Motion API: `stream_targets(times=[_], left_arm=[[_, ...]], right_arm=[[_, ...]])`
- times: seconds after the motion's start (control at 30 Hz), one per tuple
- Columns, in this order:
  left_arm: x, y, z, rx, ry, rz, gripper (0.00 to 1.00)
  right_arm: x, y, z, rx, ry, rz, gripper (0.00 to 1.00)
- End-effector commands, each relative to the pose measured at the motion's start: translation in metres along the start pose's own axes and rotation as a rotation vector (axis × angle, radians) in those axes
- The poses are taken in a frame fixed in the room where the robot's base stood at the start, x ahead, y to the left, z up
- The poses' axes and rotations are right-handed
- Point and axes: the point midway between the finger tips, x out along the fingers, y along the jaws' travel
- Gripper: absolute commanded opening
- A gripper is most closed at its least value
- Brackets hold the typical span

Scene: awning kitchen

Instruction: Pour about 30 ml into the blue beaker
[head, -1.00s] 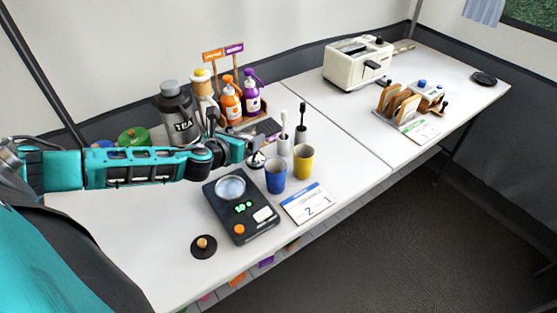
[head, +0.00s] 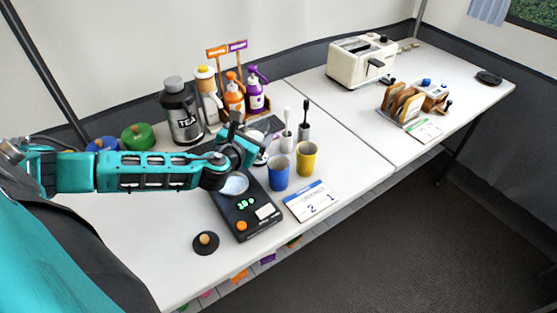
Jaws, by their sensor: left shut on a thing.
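The blue beaker (head: 278,173) stands upright on the table, just right of the scale, with its open top showing. My left gripper (head: 253,152) is to its upper left, apart from it. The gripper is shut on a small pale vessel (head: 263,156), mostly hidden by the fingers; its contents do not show. The dark scale (head: 241,224) has a lit green display that seems to read 10 and a pale round plate (head: 235,184), partly covered by my left wrist. My right gripper is not in view.
A yellow beaker (head: 306,159) stands close right of the blue one. Two brush-like tools (head: 303,132) stand behind. A TEA canister (head: 182,115) and orange and purple bottles (head: 256,94) are at the back. A card (head: 311,201) and a black knobbed disc (head: 205,243) lie in front.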

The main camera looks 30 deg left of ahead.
Motion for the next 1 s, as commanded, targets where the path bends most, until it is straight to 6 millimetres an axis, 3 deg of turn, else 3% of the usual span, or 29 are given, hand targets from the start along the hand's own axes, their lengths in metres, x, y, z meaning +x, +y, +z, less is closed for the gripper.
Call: stream_targets(times=[0.47, 0.7, 1.0], left_arm=[[-0.013, -0.019, 0.020, 0.273, -0.091, 0.111, 0.47], [-0.017, -0.019, 0.028, 0.411, -0.134, 0.168, 0.47], [-0.014, -0.021, 0.021, 0.532, -0.171, 0.217, 0.47]], right_arm=[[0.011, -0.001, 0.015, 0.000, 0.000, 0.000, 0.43], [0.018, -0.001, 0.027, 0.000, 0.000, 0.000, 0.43], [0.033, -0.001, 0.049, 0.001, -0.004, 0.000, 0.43]])
